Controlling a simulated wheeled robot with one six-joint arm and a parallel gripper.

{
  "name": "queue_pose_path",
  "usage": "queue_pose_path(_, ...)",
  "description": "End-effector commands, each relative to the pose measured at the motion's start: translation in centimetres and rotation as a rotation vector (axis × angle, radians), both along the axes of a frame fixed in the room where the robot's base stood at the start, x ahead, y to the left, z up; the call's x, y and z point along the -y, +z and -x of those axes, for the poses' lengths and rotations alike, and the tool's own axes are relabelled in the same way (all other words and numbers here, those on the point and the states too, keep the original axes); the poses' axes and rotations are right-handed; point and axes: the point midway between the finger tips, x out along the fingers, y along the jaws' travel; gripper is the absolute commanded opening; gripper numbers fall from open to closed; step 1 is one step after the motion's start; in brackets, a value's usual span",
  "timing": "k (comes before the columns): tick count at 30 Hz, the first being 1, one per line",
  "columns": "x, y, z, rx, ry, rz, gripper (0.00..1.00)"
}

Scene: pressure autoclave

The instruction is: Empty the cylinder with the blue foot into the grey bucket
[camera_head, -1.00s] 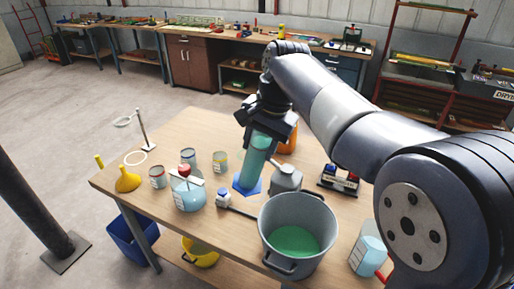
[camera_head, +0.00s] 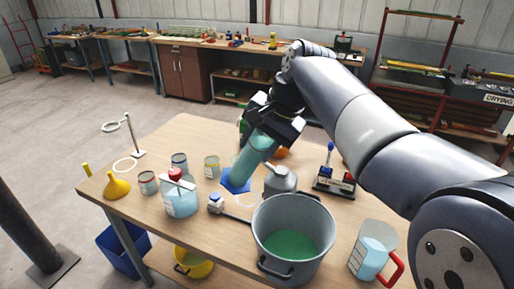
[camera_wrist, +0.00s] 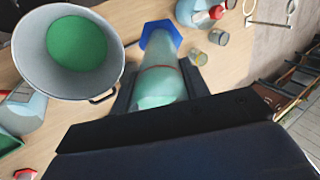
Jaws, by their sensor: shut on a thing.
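The cylinder (camera_head: 250,158) is clear with green liquid inside and a blue foot (camera_head: 235,181). My gripper (camera_head: 268,128) is shut on its upper part, and the cylinder leans, top to the right, in the head view. In the wrist view the cylinder (camera_wrist: 160,82) lies between my fingers, with its blue foot (camera_wrist: 161,37) at the far end. Whether the foot touches the table is hard to tell. The grey bucket (camera_head: 262,222) stands at the table's front, nearer the camera than the cylinder, with green liquid in it. It also shows in the wrist view (camera_wrist: 108,75).
On the wooden table (camera_head: 200,240), a grey jug-like container (camera_head: 280,181) stands between cylinder and bucket. A red-capped bottle (camera_head: 180,197), small jars and a yellow funnel (camera_head: 116,187) are left. A red-handled jug (camera_head: 372,248) and a rack (camera_head: 335,182) are right.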

Motion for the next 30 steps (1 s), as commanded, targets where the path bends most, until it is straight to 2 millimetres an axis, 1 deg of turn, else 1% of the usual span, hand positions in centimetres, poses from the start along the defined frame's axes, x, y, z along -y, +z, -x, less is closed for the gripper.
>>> queue_pose_path(30,-0.33,-0.91,-0.20,0.096,-0.001,-0.179,0.00)
